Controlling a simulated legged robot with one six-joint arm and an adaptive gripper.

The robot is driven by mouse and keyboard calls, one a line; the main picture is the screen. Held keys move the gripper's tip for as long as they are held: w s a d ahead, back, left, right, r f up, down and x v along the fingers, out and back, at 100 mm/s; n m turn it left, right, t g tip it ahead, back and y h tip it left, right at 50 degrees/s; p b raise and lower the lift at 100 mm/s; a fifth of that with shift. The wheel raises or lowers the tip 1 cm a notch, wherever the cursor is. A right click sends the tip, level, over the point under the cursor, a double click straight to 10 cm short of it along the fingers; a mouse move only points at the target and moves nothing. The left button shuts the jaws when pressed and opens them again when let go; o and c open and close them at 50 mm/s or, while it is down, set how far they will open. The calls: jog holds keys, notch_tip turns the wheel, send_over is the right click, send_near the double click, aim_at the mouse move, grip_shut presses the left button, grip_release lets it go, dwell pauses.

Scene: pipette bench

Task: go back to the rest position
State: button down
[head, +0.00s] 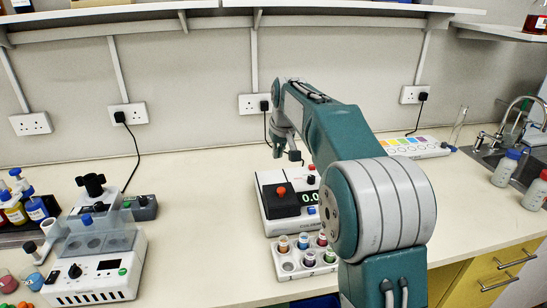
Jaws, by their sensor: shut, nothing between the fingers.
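My gripper (287,153) is at the far end of my arm, pointing down above the bench behind the balance. It looks small and is partly hidden by my own arm links. It is shut with nothing held, apart from anything on the bench. The balance (268,226) is a white device with a black pan block, a red knob and a lit display, partly covered by my arm. A white tube rack (289,268) with several coloured caps stands in front of it, its right part close to my arm in the picture.
A white device with a clear cover (95,270) stands at the left, beside a bottle rack (35,208). A flat white device with coloured pads (411,146), a sink (487,152) and bottles (507,168) are at the right. The bench (190,190) is clear left of the balance. A shelf (330,20) runs above.

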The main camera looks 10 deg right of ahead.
jog(key=s+r+m+t, duration=0.1)
jog(key=s+r, duration=0.2)
jog(key=s, duration=2.5)
jog(key=s+f, duration=0.6)
jog(key=s, duration=0.4)
jog(key=shift+s+d+f+m+t+h, duration=0.15)
jog(key=shift+s+f+m+t+h, duration=0.15)
jog(key=shift+m, duration=0.1)
